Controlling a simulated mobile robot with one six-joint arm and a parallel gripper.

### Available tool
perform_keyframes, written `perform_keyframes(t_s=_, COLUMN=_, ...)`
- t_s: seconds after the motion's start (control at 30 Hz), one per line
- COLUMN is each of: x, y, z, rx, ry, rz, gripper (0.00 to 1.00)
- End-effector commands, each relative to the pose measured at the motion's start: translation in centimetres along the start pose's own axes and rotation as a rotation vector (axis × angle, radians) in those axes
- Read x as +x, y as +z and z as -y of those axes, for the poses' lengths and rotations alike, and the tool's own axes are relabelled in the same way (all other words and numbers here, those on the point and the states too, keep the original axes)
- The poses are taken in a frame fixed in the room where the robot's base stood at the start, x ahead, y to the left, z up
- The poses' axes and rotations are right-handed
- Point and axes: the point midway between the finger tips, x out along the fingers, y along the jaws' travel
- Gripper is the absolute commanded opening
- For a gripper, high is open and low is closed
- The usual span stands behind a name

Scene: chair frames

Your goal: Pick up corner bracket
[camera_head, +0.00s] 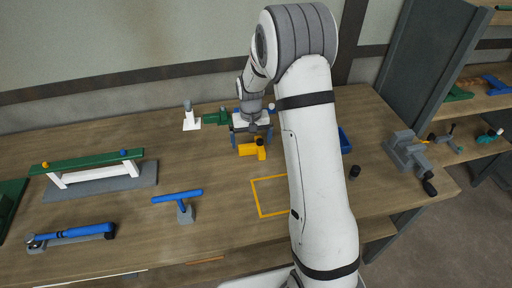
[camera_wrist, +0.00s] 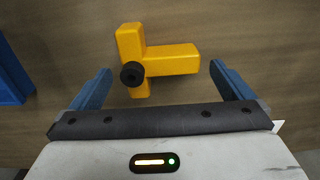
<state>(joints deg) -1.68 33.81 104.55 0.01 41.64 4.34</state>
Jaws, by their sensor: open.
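The yellow corner bracket (camera_wrist: 172,60) lies on the wooden table, with arms branching from one corner and a black round knob (camera_wrist: 132,74) at the joint. In the head view the bracket (camera_head: 252,149) is just in front of my gripper (camera_head: 251,135), near the table's middle. In the wrist view my gripper (camera_wrist: 160,70) has its two blue fingers spread apart, one on each side of the bracket in the picture. Nothing is held. The exact height of the fingers above the table cannot be told.
A green block (camera_head: 217,118) and a white piece with a grey post (camera_head: 190,122) stand behind left. A blue bin (camera_head: 345,141) is partly behind my arm. A yellow outline (camera_head: 256,196), blue T-shaped tool (camera_head: 178,197) and grey vise (camera_head: 405,150) are also on the table.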

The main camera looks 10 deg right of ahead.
Motion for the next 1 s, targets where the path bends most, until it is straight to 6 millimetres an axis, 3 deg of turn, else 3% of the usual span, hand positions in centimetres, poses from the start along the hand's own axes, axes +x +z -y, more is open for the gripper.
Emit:
perform_keyframes(t_s=0.2, x=2.6, y=0.1, z=0.2, rx=-0.001, ry=0.0, rz=0.002, gripper=1.0)
perform_keyframes(t_s=0.47, x=2.9, y=0.1, z=0.2, rx=-0.001, ry=0.0, rz=0.0, gripper=1.0)
perform_keyframes(t_s=1.0, x=2.8, y=0.1, z=0.2, rx=-0.002, ry=0.0, rz=0.0, gripper=0.56)
